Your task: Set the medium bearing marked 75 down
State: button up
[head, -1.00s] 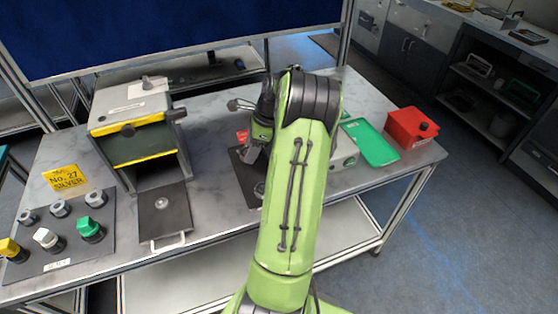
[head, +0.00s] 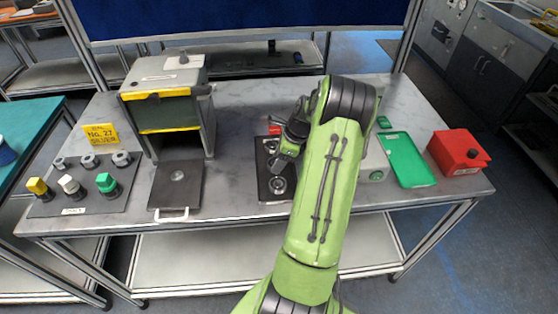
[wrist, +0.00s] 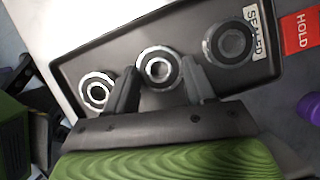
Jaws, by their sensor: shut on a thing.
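Three ring-shaped bearings show in a row at a dark tray (wrist: 75,70) in the wrist view. The middle bearing (wrist: 158,68) is between the two fingers of my gripper (wrist: 160,70), which is shut on it. I cannot tell whether it touches the tray or hangs just above it. Another bearing (wrist: 97,92) lies to its left and a third bearing (wrist: 228,43) to its right, near a white label. No number 75 is legible. In the head view my gripper (head: 284,160) is low over the dark tray (head: 268,145), and my arm hides part of the area.
A red HOLD tag (wrist: 299,32) lies beside the tray. In the head view, a grey box with a yellow-edged opening (head: 165,110) and a panel with coloured knobs (head: 90,190) are left. A green tray (head: 407,160) and a red box (head: 458,152) are right.

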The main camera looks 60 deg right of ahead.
jog(key=shift+r, duration=0.1)
jog(key=o, duration=1.3)
jog(key=shift+c, duration=0.2)
